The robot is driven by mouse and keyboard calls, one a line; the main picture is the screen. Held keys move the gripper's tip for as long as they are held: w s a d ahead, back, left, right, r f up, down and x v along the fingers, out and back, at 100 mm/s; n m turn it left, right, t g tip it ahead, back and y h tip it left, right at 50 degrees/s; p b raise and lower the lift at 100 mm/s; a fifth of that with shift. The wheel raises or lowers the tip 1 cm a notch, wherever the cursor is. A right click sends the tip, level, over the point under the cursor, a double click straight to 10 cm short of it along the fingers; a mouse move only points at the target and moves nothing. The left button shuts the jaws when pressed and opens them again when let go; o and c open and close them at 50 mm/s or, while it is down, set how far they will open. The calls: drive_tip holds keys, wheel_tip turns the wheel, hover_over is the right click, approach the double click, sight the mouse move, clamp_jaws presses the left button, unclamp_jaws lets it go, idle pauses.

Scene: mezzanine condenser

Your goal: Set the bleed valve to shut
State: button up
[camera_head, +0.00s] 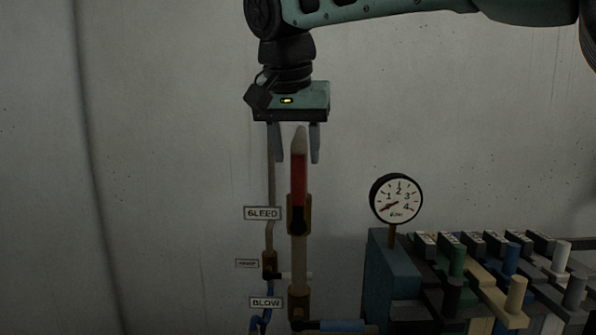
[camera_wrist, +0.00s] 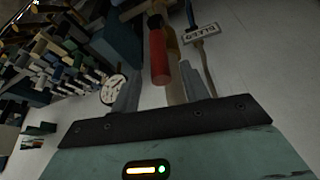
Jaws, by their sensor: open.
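The bleed valve's red handle (camera_head: 298,180) stands upright, in line with its vertical pipe, beside the BLEED label (camera_head: 262,213). Its brass body (camera_head: 306,214) is at the lower end of the handle. My gripper (camera_head: 295,158) is open and points down from above, its fingers on either side of the pipe's pale upper end in the head view. In the wrist view my gripper (camera_wrist: 159,70) shows the red handle (camera_wrist: 158,60) between its two fingers, with the BLEED label (camera_wrist: 201,33) to the right. I see no contact and cannot tell the depth gap.
A pressure gauge (camera_head: 396,198) and a bank of coloured levers (camera_head: 510,285) stand right. The wall at left is clear.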

sight(298, 201)
drive_tip(key=shift+x, duration=2.15)
drive_tip(key=shift+c, duration=0.4)
clamp_jaws()
